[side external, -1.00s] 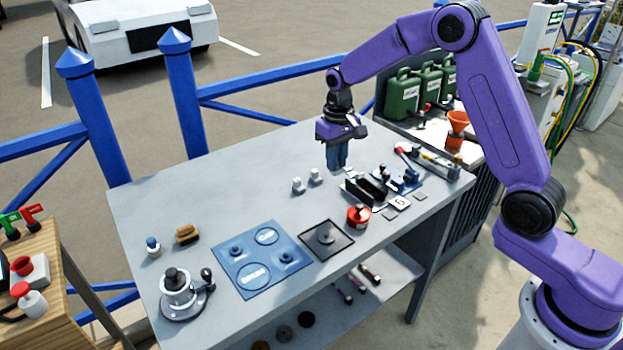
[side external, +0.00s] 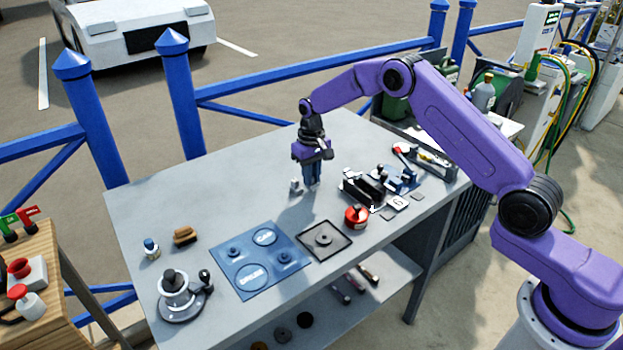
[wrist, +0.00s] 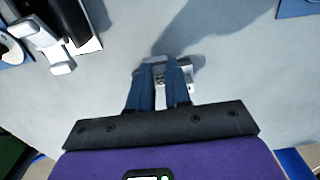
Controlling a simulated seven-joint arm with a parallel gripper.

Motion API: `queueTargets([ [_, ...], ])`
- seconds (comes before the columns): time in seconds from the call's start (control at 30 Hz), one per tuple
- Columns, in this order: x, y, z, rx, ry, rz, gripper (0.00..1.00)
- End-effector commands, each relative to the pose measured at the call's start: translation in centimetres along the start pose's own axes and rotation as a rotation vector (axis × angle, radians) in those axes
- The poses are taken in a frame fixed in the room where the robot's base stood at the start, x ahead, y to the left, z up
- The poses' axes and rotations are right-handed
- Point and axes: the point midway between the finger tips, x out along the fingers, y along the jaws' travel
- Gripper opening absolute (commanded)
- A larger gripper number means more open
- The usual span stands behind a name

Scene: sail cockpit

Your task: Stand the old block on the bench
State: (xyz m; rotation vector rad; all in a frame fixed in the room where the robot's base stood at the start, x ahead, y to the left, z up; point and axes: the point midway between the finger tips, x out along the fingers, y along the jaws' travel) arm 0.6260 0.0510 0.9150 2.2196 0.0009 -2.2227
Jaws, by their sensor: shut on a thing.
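My gripper (side external: 312,183) points straight down with its fingertips close to the bench top (side external: 230,185), behind the black holder. In the wrist view its two blue fingers (wrist: 160,72) are nearly together on a small pale piece that shows at their tips. The fingers hide most of that piece; I cannot tell for sure that it is the old block, or whether it touches the bench. A small whitish piece (side external: 295,185) stands on the bench just left of the fingers. Pale metal also shows beside the right finger in the wrist view (wrist: 189,77).
A black holder (side external: 362,190) and a red round tin (side external: 356,216) stand to the right of my gripper. A blue mat (side external: 245,283), a square dark tray (side external: 334,248), a winch (side external: 175,292) and a brush (side external: 185,236) lie forward and left. The bench's back left is clear.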

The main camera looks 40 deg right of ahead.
Motion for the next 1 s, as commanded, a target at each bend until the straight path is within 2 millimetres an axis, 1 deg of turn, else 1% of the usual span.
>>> queueTargets([
  [0.03,0.79,0.02,0.05,0.0,-0.002,0.0,0.0],
  [0.1,1.3,0.01,0.04,0.0,0.0,-0.001,0.0],
  [0.47,1.63,0.0,0.01,0.0,0.001,-0.001,0.0],
  [0.5,1.69,-0.01,0.01,0.0,0.002,-0.001,0.21],
  [0.57,1.65,0.0,0.0,0.0,0.002,-0.001,0.41],
  [0.6,1.65,0.0,0.0,0.0,0.002,-0.001,0.44],
  [0.87,1.58,-0.01,0.0,0.0,0.002,-0.001,0.44],
  [1.0,0.75,-0.01,-0.03,0.0,0.003,-0.001,0.44],
])
